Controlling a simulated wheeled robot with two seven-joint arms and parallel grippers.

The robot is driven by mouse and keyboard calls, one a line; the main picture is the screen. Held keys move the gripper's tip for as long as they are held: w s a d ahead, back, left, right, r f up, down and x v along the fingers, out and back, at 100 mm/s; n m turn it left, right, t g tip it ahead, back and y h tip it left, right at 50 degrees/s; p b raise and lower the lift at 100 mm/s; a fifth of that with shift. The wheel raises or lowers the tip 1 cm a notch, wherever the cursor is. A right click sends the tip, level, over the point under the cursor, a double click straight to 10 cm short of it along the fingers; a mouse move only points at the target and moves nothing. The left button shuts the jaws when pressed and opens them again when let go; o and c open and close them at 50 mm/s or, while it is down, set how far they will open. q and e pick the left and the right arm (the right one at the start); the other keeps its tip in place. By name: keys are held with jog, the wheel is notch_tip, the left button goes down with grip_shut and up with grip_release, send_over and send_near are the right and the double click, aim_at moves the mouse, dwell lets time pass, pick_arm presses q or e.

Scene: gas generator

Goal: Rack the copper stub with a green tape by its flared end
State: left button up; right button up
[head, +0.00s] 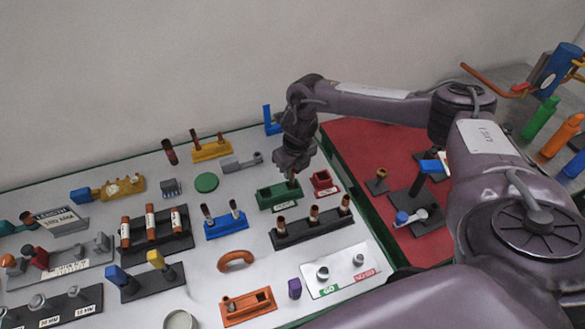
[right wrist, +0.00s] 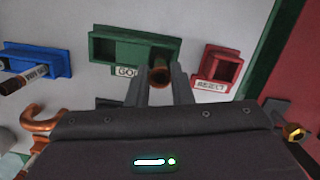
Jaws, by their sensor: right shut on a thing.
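My right gripper (head: 293,168) points down over the green two-pocket box (head: 268,201), shut on a copper stub (head: 293,181). I cannot tell whether the stub touches the box. No green tape shows on the held stub, and most of its length is hidden by the gripper. My left gripper is not in view.
A small red box (head: 322,190) stands just right of the green one. A black rack (head: 290,237) with several copper stubs is in front, and a blue rack (head: 226,228) with two stubs is front-left. A yellow rack (head: 211,153) stands behind.

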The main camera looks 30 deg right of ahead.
jog(key=shift+f+b, duration=1.05)
jog(key=shift+f, duration=0.4)
jog(key=o, duration=0.9)
jog(key=r, duration=0.2)
jog(key=r+b, duration=0.1)
jog(key=r, duration=0.1)
jog(key=s+r, duration=0.1)
jog(key=r, duration=0.1)
jog(key=shift+r, duration=0.3)
jog(key=shift+s+r, duration=0.1)
jog(key=shift+r, duration=0.45)
